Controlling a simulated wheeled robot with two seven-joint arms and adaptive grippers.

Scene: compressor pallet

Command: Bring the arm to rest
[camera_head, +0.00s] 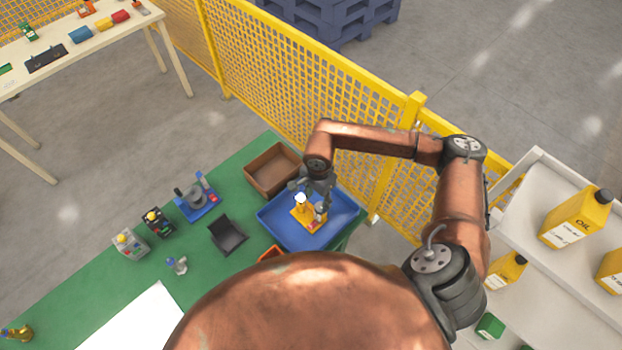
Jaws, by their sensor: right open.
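My right arm reaches in from the right, over the yellow fence's near side, and bends down to the green table (215,240). My right gripper (311,205) is open and points down over the blue tray (342,224). A small yellow part (302,217) with grey and white pieces sits in the tray, right below and beside the fingers. The gripper covers some of it, and I cannot tell whether they touch. My left gripper does not show.
A brown box (272,170) stands just behind the blue tray. A black angled holder (228,235) and several small devices stand left of it. The yellow mesh fence (290,95) runs close behind. A white cart with oil bottles (575,217) is at the right.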

